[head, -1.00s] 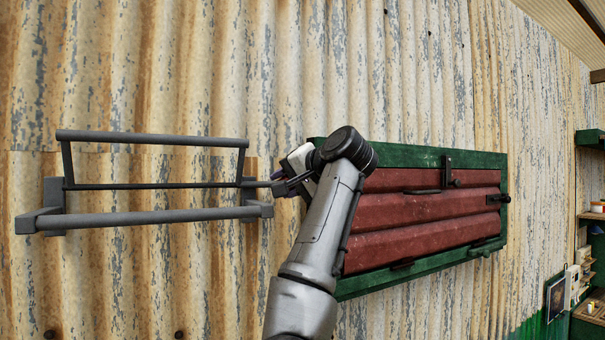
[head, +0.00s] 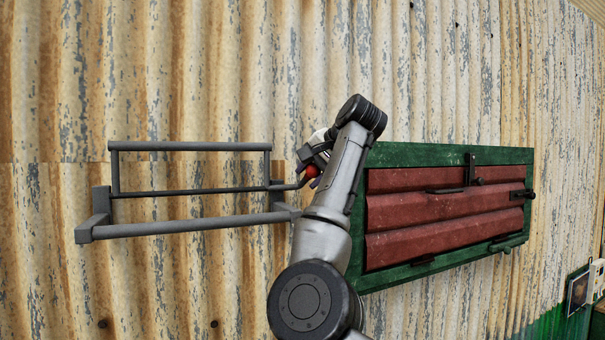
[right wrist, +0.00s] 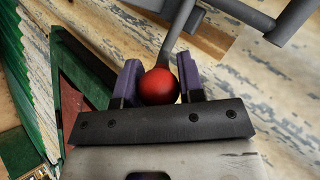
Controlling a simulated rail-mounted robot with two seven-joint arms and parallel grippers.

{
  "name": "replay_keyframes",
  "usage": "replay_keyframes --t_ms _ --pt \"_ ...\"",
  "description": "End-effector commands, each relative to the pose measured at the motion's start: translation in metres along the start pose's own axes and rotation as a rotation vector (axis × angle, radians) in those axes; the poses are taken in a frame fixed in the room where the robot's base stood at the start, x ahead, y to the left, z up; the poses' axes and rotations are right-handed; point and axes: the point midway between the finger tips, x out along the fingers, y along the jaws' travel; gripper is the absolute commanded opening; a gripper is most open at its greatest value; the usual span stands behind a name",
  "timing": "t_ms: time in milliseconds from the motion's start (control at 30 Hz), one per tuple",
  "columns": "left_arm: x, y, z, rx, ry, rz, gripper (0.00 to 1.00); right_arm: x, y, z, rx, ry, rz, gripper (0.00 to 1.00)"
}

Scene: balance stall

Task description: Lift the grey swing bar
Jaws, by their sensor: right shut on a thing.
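The grey swing bar (head: 190,146) is in the head view at left. It stands above its thin dark pivot rod (head: 165,192), its side arms close to upright. A cranked handle at the rod's right end carries a red ball knob (head: 312,172). My right gripper (head: 313,166) is at this knob. In the right wrist view the red knob (right wrist: 159,86) sits between the two purple-padded fingers of the right gripper (right wrist: 159,78), which is shut on it. The grey handle stem runs away from the knob. My left gripper is not in view.
A fixed grey lower bar (head: 190,227) juts from the corrugated wall (head: 225,80) below the pivot rod. A green-framed red shutter (head: 445,217) with dark latches is on the wall to the right, partly behind my right arm.

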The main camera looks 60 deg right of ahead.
Motion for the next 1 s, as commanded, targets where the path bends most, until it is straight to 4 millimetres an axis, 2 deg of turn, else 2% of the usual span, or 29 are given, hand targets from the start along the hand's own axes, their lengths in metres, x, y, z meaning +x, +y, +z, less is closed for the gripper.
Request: replay_keyframes --t_ms 267,300,533,833,1000 --pt "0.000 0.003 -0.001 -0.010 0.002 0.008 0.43 0.002 -0.001 0.001 -0.004 -0.004 0.000 0.00" --pt "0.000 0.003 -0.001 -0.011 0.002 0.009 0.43 0.002 -0.001 0.001 -0.004 -0.004 0.000 0.37" --pt "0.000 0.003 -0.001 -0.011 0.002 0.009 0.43 0.001 -0.001 0.001 -0.003 -0.003 0.000 0.59" --pt "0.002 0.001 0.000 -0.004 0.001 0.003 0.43 -0.001 0.000 0.001 -0.001 -0.002 -0.002 0.59" --pt "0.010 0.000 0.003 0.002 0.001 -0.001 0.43 -0.015 0.001 0.001 -0.002 -0.003 -0.005 0.59"
